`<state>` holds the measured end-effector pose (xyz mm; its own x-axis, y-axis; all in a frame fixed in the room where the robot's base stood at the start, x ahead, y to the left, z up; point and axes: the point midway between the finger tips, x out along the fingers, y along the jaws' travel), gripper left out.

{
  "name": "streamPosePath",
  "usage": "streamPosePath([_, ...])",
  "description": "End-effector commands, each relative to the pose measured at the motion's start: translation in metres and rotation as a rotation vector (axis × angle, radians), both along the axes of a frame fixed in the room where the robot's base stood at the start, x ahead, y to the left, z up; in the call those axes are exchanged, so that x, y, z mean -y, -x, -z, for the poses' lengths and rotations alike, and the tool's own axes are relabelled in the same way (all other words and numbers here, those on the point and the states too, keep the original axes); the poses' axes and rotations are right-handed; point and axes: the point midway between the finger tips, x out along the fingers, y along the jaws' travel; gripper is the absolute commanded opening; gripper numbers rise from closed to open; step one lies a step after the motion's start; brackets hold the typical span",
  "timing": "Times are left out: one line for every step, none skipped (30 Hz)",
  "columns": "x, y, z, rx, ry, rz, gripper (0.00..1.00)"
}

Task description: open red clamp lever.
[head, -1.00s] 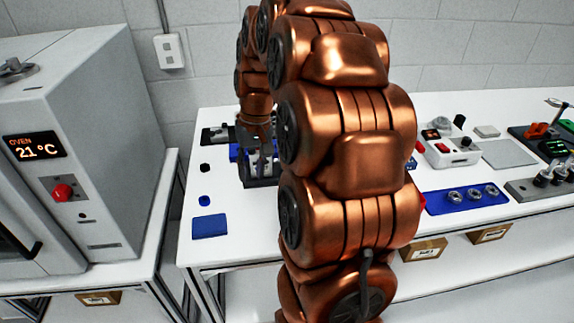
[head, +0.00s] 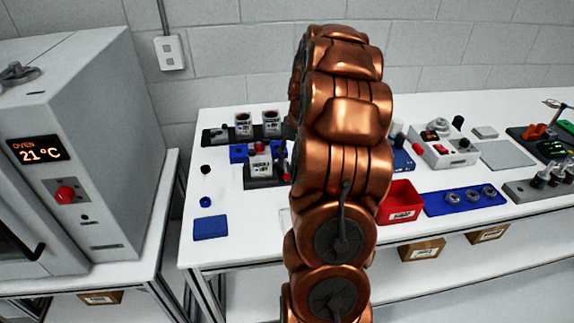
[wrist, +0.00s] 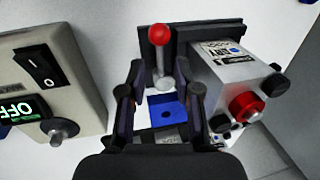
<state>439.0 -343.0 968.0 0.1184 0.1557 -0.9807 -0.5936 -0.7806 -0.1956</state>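My gripper (wrist: 160,66) is open. Its two fingers appear on either side of the lever's lower stem, with gaps on both sides; I cannot tell the depth between them. In the head view a labelled unit sits on a dark fixture (head: 262,183), and my arm hides my gripper.
A device with a rocker switch and an OFF display (wrist: 32,108) stands close at left in the wrist view. In the head view, a red bin (head: 401,203) and a blue tray (head: 437,205) lie right of my arm. The table's left front is mostly clear, with a blue pad (head: 211,227).

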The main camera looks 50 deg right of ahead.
Motion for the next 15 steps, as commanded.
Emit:
streamPosePath([-0.002, 0.0, 0.006, -0.003, -0.002, -0.001, 0.32])
streamPosePath([-0.003, 0.0, 0.01, -0.004, -0.002, -0.001, 0.32])
streamPosePath([-0.004, -0.001, 0.015, -0.004, -0.003, -0.001, 0.32])
streamPosePath([-0.004, -0.001, 0.019, -0.005, -0.003, -0.002, 0.32])
streamPosePath([-0.005, -0.002, 0.022, -0.005, -0.003, -0.002, 0.32])
streamPosePath([-0.005, -0.002, 0.025, -0.004, -0.003, -0.002, 0.32])
streamPosePath([-0.005, -0.003, 0.028, -0.003, -0.001, -0.002, 0.32])
streamPosePath([-0.005, -0.003, 0.03, -0.002, 0.0, -0.001, 0.32])
streamPosePath([-0.005, -0.004, 0.032, -0.001, 0.0, -0.001, 0.32])
streamPosePath([-0.005, -0.004, 0.033, -0.001, 0.001, 0.0, 0.32])
streamPosePath([-0.005, -0.004, 0.034, -0.001, 0.001, 0.0, 0.32])
streamPosePath([-0.006, -0.004, 0.035, -0.001, 0.001, 0.0, 0.32])
streamPosePath([-0.006, -0.004, 0.036, 0.0, 0.001, 0.0, 0.32])
streamPosePath([-0.006, -0.004, 0.036, 0.0, 0.001, 0.0, 0.32])
streamPosePath([-0.006, -0.004, 0.036, 0.0, 0.001, 0.0, 0.32])
